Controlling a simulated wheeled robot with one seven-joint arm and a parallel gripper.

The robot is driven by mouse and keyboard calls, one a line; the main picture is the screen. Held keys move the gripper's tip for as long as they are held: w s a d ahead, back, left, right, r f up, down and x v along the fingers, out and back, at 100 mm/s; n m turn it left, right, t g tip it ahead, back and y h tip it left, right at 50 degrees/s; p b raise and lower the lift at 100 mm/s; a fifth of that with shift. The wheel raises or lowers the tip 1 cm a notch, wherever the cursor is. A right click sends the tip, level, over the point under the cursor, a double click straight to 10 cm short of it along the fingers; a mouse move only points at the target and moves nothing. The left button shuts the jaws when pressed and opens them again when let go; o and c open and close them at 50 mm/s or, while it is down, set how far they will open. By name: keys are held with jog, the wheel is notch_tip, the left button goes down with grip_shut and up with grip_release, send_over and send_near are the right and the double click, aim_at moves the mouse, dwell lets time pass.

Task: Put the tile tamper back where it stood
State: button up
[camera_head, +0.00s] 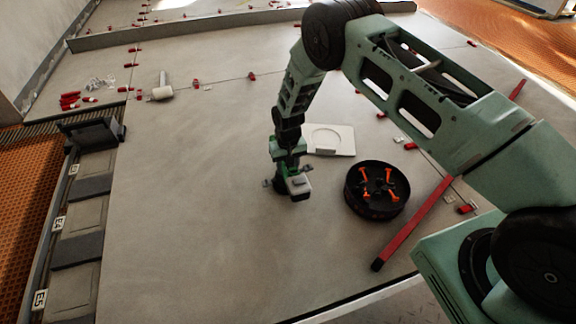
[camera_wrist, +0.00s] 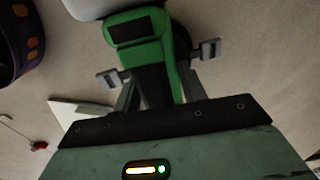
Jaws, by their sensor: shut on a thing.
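The tile tamper (camera_head: 297,186) is a green and grey tool with a dark underside. It hangs below my gripper (camera_head: 286,160) over the grey tiled floor, roughly upright. In the wrist view the green and black body of the tamper (camera_wrist: 145,45) sits between the fingers of my gripper (camera_wrist: 160,85), which is shut on it. I cannot tell whether its underside touches the floor. A white square pad with a round outline (camera_head: 342,146) lies empty just behind and right of the tamper. The pad's corner (camera_wrist: 75,110) also shows in the wrist view.
A round black tub with orange parts (camera_head: 377,208) stands right of the tamper; a red bar (camera_head: 415,222) lies beyond it. A white mallet-like tool (camera_head: 162,88) and red clips (camera_head: 70,100) lie at the back left. The front floor is clear.

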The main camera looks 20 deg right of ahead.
jog(key=shift+f, duration=0.25)
dwell(0.4)
jog(key=o, duration=1.3)
jog(key=shift+c, duration=0.2)
jog(key=shift+f, duration=0.1)
